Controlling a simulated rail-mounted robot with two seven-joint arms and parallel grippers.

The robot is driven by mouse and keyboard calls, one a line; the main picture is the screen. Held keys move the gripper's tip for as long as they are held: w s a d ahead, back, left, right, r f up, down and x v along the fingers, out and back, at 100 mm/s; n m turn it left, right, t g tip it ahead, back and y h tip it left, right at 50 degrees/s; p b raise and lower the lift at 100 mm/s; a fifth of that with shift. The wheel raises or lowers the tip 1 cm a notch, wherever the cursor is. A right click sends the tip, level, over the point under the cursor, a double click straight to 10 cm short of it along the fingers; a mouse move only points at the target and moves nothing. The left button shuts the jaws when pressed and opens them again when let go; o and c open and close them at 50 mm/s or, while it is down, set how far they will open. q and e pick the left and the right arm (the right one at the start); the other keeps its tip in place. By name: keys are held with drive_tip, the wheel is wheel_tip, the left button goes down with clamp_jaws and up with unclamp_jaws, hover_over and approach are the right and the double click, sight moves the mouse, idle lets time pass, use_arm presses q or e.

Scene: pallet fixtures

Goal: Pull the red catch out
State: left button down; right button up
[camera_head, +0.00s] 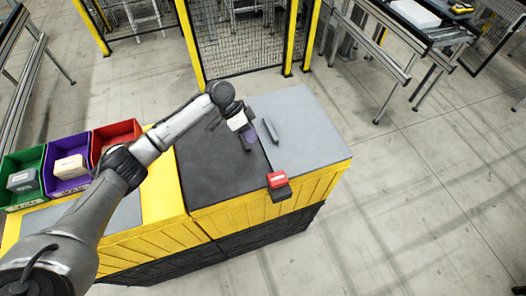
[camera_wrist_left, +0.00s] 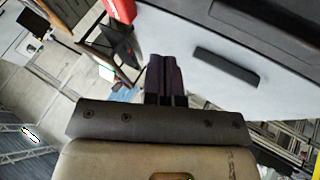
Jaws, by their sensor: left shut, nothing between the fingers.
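The red catch (camera_head: 277,179) sits at the front edge of the grey-topped pallet fixture (camera_head: 305,120), with a dark block just below it. In the left wrist view a red piece, apparently the catch (camera_wrist_left: 121,9), shows at the top edge, cut off by the frame. My left gripper (camera_head: 250,144) is over the fixture, behind the catch and apart from it. Its purple-grey fingers (camera_wrist_left: 164,64) are together and empty. My right gripper is in neither view.
A dark grey bar (camera_head: 270,131) lies on the grey top, close to my left gripper. Green, purple and red bins (camera_head: 117,130) stand at the left. Yellow posts with mesh fencing stand behind. The floor at right is clear.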

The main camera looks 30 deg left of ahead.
use_arm(q)
drive_tip(key=p, duration=0.2)
approach(270, 171)
drive_tip(key=w+d+f, duration=0.1)
drive_tip(key=f, duration=0.1)
drive_tip(key=w+d+f, duration=0.1)
drive_tip(key=f, duration=0.1)
drive_tip(key=shift+w+d, duration=0.3)
drive_tip(key=shift+s+d+f+p, duration=0.15)
drive_tip(key=shift+s+d+p, duration=0.7)
drive_tip(key=shift+d+p, duration=0.25)
drive_tip(key=shift+s+d+f, duration=0.1)
drive_tip(key=shift+s+d, duration=0.3)
drive_tip(key=shift+d, duration=0.15)
